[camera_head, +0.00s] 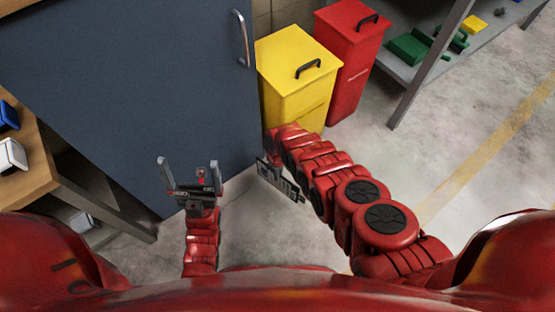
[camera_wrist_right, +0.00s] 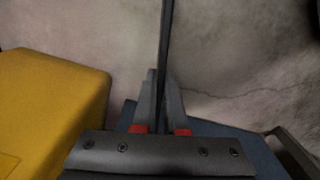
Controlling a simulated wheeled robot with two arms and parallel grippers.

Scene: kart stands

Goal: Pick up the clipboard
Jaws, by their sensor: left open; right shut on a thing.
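In the right wrist view a thin dark strip (camera_wrist_right: 165,35), which looks like the clipboard seen edge-on, runs up from between the fingers of my right gripper (camera_wrist_right: 161,88). The fingers are shut on it, one on each side. Its flat face does not show in that view. In the head view my right arm reaches in from the right towards the yellow bin. A dark piece with pale patches (camera_head: 280,180) shows beside that arm; I cannot tell whether it is the clipboard or part of my gripper. My left gripper (camera_head: 189,165) is open and empty before the blue cabinet.
The blue cabinet (camera_head: 130,85) has a metal handle (camera_head: 241,38). The yellow bin (camera_head: 292,85) and red bin (camera_head: 352,50) stand beside it. A grey shelf (camera_head: 405,72) holds green items at the upper right. A wooden bench (camera_head: 30,165) is at left. Floor at right is clear.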

